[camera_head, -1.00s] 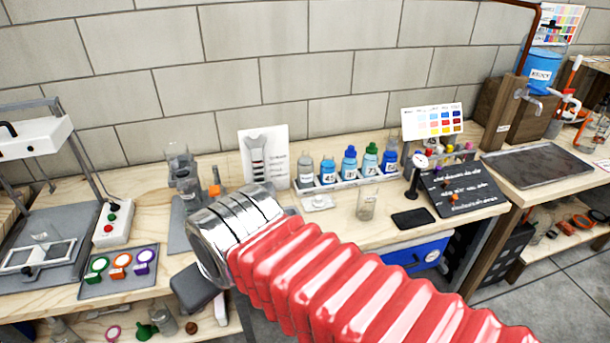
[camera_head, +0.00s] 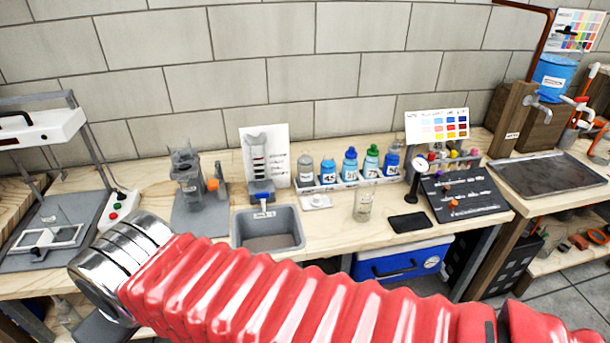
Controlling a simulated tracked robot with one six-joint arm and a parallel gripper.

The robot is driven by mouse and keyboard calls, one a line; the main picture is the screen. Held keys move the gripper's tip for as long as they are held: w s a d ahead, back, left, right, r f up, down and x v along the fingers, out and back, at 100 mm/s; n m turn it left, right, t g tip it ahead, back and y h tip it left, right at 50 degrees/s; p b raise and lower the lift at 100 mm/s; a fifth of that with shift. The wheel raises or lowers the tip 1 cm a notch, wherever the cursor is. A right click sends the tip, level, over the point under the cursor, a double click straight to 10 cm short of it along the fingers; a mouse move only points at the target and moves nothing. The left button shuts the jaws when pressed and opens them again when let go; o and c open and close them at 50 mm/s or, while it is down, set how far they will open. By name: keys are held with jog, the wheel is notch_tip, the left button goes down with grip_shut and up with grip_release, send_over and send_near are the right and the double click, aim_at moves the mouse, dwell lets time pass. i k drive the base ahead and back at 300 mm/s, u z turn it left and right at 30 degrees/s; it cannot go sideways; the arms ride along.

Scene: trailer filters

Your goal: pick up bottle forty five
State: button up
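A row of several bottles stands in a white rack (camera_head: 350,183) on the wooden bench, near the wall. The bottle labelled 45 (camera_head: 328,173) is blue with a white label, second from the left. A grey bottle (camera_head: 305,168) is to its left and a taller blue-capped bottle (camera_head: 349,165) to its right. My arm crosses the lower part of the view in a red sleeve with a silver metal end at lower left. The dark part past that end is mostly hidden, so my gripper's fingers cannot be made out. My arm is well apart from the bottles.
A grey basin (camera_head: 268,230) stands in front of the rack at left. A clear glass (camera_head: 363,204), a black flat pad (camera_head: 411,222) and a gauge stand (camera_head: 417,185) are in front and right. A blue cooler (camera_head: 402,262) is below the bench.

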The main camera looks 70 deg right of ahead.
aim_at(328, 166)
jog(key=u, duration=1.5)
jog(key=k, duration=2.5)
jog(key=z, duration=0.55)
